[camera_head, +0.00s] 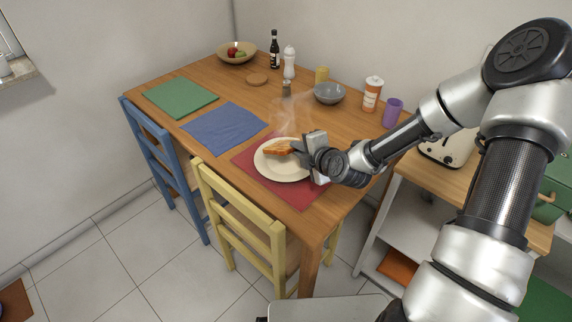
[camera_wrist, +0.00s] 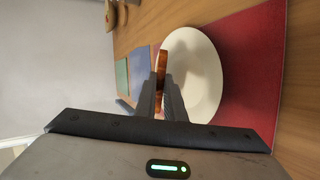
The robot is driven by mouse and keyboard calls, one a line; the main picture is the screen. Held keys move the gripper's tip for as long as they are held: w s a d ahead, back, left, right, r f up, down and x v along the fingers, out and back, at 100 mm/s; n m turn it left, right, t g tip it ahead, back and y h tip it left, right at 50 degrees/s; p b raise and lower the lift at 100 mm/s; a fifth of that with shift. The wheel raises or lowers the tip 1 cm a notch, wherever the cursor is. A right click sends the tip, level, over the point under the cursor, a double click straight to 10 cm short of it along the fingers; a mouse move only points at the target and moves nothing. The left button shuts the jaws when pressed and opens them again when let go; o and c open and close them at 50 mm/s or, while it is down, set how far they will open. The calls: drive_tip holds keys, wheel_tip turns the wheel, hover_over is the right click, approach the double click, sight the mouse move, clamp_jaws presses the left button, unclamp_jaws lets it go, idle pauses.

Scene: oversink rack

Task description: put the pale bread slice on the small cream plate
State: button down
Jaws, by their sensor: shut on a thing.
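A toasted-looking bread slice (camera_head: 277,148) is in my gripper (camera_head: 297,149), over the left part of the small cream plate (camera_head: 288,171). The plate lies on a red placemat (camera_head: 309,191). In the wrist view the slice (camera_wrist: 162,62) shows edge-on between the two fingers of my gripper (camera_wrist: 162,85), and the plate (camera_wrist: 205,75) is beside and beyond it. My gripper is shut on the slice. I cannot tell for sure whether the slice touches the plate.
Blue (camera_head: 224,126) and green (camera_head: 180,97) placemats lie empty to the left. Blue (camera_head: 150,150) and yellow (camera_head: 240,219) chairs line the front edge.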

drive_tip(key=shift+f+b, duration=0.4)
drive_tip(key=shift+f, duration=0.35)
drive_tip(key=c, duration=2)
unclamp_jaws()
drive_tip(key=shift+r, duration=0.1)
drive_tip(key=p+v, duration=0.2)
drive_tip(key=v, duration=0.6)
